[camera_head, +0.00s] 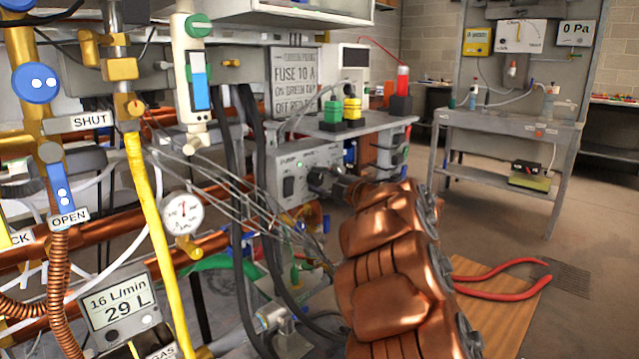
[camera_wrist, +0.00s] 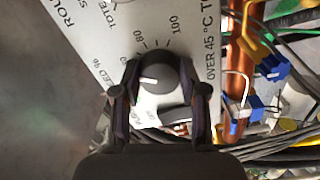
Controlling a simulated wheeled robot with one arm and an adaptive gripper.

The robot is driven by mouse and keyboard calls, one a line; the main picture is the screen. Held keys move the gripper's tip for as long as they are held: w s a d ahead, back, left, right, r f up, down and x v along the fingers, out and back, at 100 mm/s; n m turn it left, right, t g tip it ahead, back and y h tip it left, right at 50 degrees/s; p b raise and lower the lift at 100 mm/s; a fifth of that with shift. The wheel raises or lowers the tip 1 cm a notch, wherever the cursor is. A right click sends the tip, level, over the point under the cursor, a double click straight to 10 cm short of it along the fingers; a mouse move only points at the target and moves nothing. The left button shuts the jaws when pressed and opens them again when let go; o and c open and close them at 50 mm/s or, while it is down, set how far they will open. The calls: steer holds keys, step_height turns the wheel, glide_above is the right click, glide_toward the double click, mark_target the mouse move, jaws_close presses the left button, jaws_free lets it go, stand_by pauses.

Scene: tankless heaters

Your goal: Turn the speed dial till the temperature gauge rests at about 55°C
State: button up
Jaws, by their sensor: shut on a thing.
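The speed dial (camera_wrist: 168,76) is a dark round knob on a light panel in the wrist view. Its white pointer mark faces left in the picture, and printed figures including 100 stand around it. My gripper (camera_wrist: 160,82) is shut on the dial, one finger on each side. In the head view my gripper (camera_head: 322,180) is at the front of the grey pump box (camera_head: 287,178), and the dial is mostly hidden there. A round white gauge (camera_head: 183,213) with a needle hangs on the pipes at the left. Its scale is too small to read.
A flow display (camera_head: 118,303) reads 16 L/min and 29 L. Thin grey cables (camera_head: 225,190) run left of the pump box. Green and yellow blocks (camera_head: 331,110) stand on the shelf above.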

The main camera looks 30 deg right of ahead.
stand_by(0.3)
steer(key=o, duration=1.1)
steer(key=shift+o, duration=0.2)
steer(key=v, duration=1.2)
